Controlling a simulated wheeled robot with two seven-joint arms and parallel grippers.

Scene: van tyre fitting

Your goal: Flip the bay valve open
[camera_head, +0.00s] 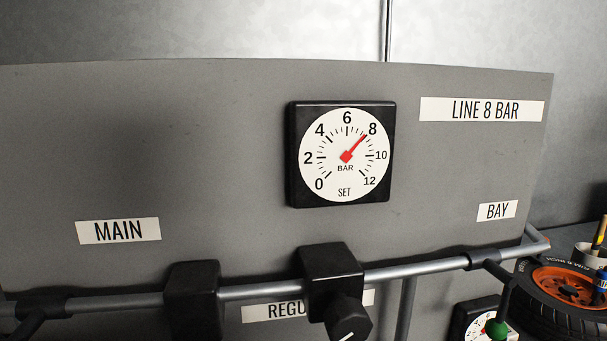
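The BAY label (497,210) is at the right of the grey panel (200,150). Below it, a black fitting (484,257) sits on the grey pipe (420,269). A dark lever hangs down from this fitting and ends in a green knob (497,329) near the bottom edge. The lever slants steeply downward, across the pipe's line. Neither of my grippers is in view.
A square gauge (346,155) has its red needle near 8. A black regulator block with a round knob (347,318) is on the pipe, beside another black block (194,300). A tyre with an orange rim (566,287) lies at the right. A second gauge is partly cut off.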

